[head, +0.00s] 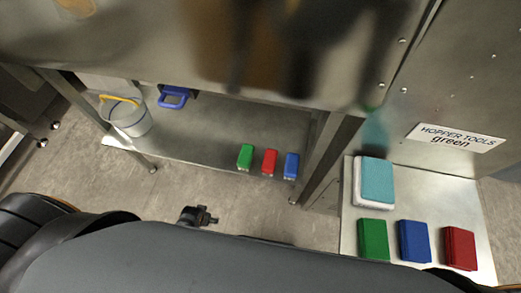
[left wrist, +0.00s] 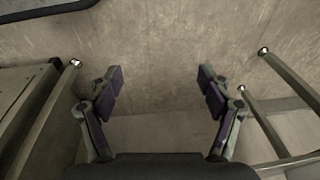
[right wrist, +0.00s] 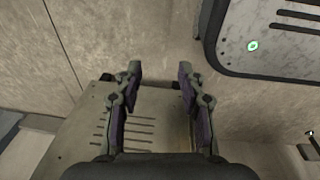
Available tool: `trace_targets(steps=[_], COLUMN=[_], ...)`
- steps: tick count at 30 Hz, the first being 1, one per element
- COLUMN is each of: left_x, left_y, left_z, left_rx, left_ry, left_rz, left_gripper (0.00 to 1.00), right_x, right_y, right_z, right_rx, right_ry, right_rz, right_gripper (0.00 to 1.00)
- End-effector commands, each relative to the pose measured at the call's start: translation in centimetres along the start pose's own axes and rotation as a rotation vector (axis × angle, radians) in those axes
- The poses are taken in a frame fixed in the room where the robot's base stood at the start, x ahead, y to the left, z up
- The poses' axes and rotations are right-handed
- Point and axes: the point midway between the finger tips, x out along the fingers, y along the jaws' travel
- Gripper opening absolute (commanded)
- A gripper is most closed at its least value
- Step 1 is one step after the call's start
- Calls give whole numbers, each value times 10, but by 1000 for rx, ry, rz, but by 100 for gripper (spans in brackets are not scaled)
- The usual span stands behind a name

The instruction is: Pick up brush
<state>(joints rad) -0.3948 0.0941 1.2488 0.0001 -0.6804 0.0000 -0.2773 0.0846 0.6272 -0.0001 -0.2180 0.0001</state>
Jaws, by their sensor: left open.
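No brush can be made out for certain. Three small blocks, green (head: 246,156), red (head: 269,161) and blue (head: 291,165), stand in a row on the low steel shelf in the head view; their bristles, if any, are not visible. My left gripper (left wrist: 158,88) is open and empty, pointing down over bare floor in the left wrist view. My right gripper (right wrist: 160,75) has its fingers apart with nothing between them in the right wrist view. A small dark part (head: 198,215) shows above the floor in the head view; I cannot tell which arm it belongs to.
A white bucket (head: 128,117) and a blue-handled tool (head: 173,97) are at the shelf's left. A steel side surface (head: 345,215) holds teal and white pads (head: 374,180) and green, blue and red pads. A sign (head: 456,137) reads "HOPPER TOOLS green". Table legs flank the shelf.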

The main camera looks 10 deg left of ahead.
Motion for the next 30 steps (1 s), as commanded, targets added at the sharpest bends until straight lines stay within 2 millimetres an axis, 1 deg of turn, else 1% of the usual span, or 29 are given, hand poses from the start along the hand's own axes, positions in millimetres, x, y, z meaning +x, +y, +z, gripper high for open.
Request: trace_targets(steps=[1, 3, 5, 6, 9, 11, 18, 21, 22, 24, 26, 30], left_x=[-10, -30, -47, -59, -87, -103, -167, -193, -198, -202, -201, -192], left_y=[0, 0, 0, 0, 1, 1, 4, 6, 7, 10, 12, 23], left_z=[-17, -38, -55, -64, -84, -94, -126, -143, -150, -162, -172, -198], left_rx=[2, 5, 7, 9, 11, 12, 10, -2, -8, -23, -32, -48], left_ry=[15, 28, 39, 45, 60, 67, 89, 89, 85, 64, 45, 2], left_rz=[-1, -2, -3, -3, -4, -4, -5, -5, -5, -1, 3, 18], left_gripper=[79, 79, 79, 79, 79, 79, 79, 79, 79, 79, 79, 79], right_x=[6, 9, 11, 12, 15, 17, 27, 32, 33, 34, 35, 36], right_y=[0, 0, -1, -2, -4, -5, -10, -10, -10, -10, -10, -10], right_z=[0, 6, 18, 27, 40, 41, 25, 23, 24, 24, 24, 25], right_rx=[0, -1, -1, -2, -2, -1, 2, 2, 2, 2, 2, 2], right_ry=[1, -7, -22, -34, -55, -55, -29, -25, -25, -25, -26, -28], right_rz=[1, 0, 0, -1, -3, -4, -9, -9, -9, -9, -9, -8], right_gripper=[40, 40, 40, 40, 40, 40, 40, 40, 40, 40, 40, 40])
